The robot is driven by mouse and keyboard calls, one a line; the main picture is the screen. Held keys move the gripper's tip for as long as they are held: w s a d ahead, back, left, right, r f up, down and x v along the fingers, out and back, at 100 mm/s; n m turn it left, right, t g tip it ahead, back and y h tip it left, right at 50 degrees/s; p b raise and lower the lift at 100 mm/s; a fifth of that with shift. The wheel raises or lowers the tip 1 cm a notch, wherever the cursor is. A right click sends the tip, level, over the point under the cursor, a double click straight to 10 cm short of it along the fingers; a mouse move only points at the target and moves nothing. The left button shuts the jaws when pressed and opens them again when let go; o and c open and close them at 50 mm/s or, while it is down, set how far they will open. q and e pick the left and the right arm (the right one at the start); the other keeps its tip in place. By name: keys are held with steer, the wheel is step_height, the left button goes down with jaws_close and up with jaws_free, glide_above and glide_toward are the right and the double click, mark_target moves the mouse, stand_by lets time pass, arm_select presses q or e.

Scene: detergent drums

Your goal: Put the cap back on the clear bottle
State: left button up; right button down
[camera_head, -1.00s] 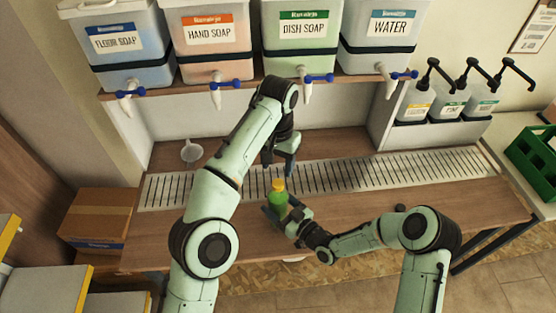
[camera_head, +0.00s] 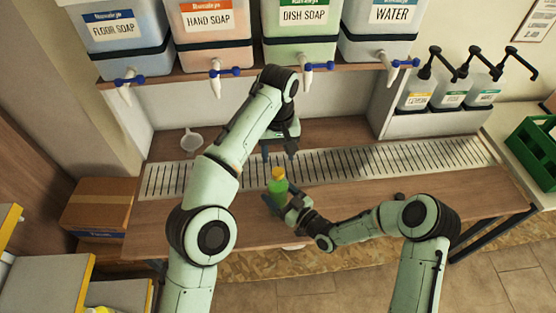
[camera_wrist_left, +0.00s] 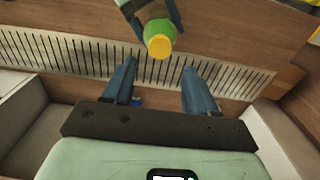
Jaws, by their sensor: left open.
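The clear bottle (camera_head: 279,187) holds green liquid and stands roughly upright in my right gripper (camera_head: 273,203), which is shut around it above the counter's front part. A yellow-orange cap (camera_head: 278,172) sits on the bottle's top; whether it is fully seated cannot be told. In the left wrist view the cap (camera_wrist_left: 159,46) faces the camera, with the green bottle (camera_wrist_left: 161,29) behind it. My left gripper (camera_head: 279,156) is open and empty, just behind and above the bottle in the head view. Its two fingers (camera_wrist_left: 158,84) are apart, with the cap beyond their tips.
A slotted drain grate (camera_head: 350,165) runs along the wooden counter (camera_head: 160,215). Drums with taps (camera_head: 300,75) stand on the shelf above. A white funnel (camera_head: 191,141) is at the back left, pump bottles (camera_head: 450,93) and a green crate (camera_head: 535,150) at the right. A small dark object (camera_head: 399,196) is beside my right arm.

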mark_target(278, 171)
arm_select(q)
steer(key=shift+f, duration=3.5)
steer(key=shift+c, duration=0.3)
jaws_close()
steer(key=m, duration=0.4)
steer(key=shift+m, duration=0.4)
steer(key=m, duration=0.3)
steer(key=shift+o, duration=0.9)
jaws_free()
steer(key=shift+r, duration=0.1)
